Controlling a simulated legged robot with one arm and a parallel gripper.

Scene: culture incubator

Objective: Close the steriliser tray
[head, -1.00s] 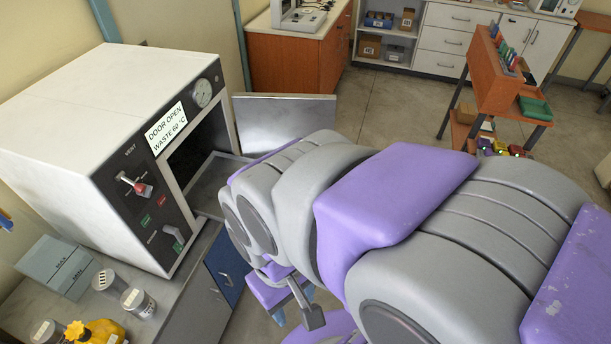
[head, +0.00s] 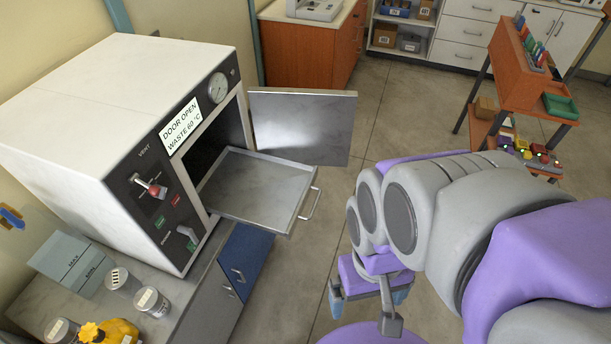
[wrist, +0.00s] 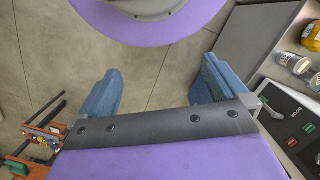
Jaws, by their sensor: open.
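The steriliser (head: 120,100) is a white box at the left in the head view, with a display reading "DOOR OPEN WASTE 60 °C". Its metal door (head: 303,128) stands open. The steriliser tray (head: 262,214) is slid out, sticking well forward of the opening, and looks empty. Its wire handle (head: 311,204) is at the front edge. My gripper (head: 368,298) is to the right of the tray, apart from it and pointing down. In the wrist view my gripper (wrist: 158,90) has its two blue fingers wide apart with only floor between them.
Lidded jars (head: 152,302), a yellow bottle (head: 110,332) and grey-blue boxes (head: 72,264) stand on the counter below the steriliser. An orange rack (head: 520,75) stands at the back right. The floor (head: 400,110) between is clear.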

